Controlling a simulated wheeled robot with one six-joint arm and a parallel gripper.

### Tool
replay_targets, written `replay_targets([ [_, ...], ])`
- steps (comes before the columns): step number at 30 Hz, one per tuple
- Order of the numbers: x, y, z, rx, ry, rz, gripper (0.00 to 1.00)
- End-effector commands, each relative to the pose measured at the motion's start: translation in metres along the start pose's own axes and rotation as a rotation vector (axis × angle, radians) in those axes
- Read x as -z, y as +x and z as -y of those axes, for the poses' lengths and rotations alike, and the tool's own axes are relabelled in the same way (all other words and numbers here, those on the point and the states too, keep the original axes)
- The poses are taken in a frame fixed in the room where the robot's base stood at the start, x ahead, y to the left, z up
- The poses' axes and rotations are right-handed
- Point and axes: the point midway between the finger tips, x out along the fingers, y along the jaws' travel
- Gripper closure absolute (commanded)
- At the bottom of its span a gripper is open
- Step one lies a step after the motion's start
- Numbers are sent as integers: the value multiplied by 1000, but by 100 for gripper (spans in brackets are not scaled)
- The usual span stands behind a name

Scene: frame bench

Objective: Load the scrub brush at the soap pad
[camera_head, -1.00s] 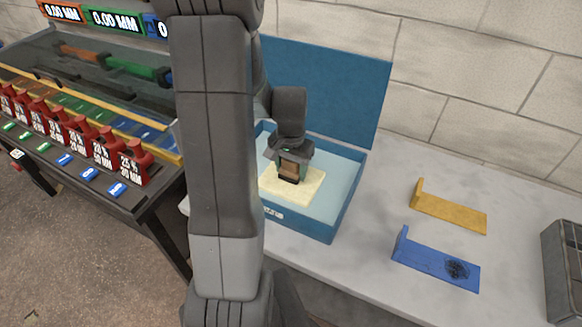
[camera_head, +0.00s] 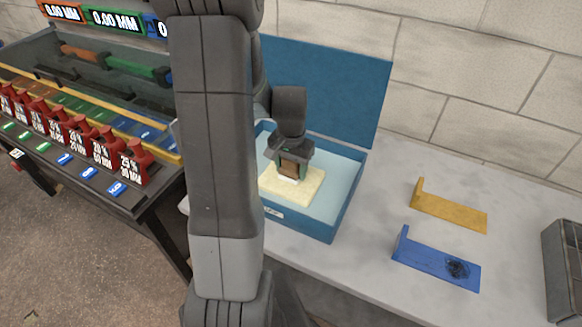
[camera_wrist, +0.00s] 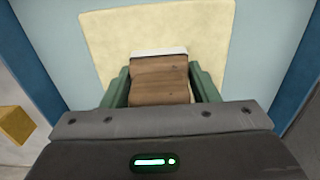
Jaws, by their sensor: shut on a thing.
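The scrub brush (camera_head: 291,169) is a brown wooden block with a white edge at its lower end. My gripper (camera_head: 293,160) is shut on it, with green fingers on both sides. The brush also shows between the fingers in the wrist view (camera_wrist: 160,80). The soap pad (camera_head: 308,188) is a cream slab inside an open blue case (camera_head: 338,221). The brush's lower end is over the pad, on it or just above; I cannot tell which. In the wrist view the pad (camera_wrist: 104,40) lies behind the brush.
A yellow bracket (camera_head: 450,211) and a blue bracket (camera_head: 425,262) with a dark smudge (camera_head: 457,268) lie to the right on the grey tabletop. A dark metal crate (camera_head: 563,265) stands at the right edge. A bench with red tags (camera_head: 105,150) is on the left.

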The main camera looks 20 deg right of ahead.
Motion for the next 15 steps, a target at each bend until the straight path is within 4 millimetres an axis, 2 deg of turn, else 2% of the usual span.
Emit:
replay_targets([
  [8,-1,0,0,-1,1,4,64],
  [15,-1,-17,0,-1,1,3,64],
])
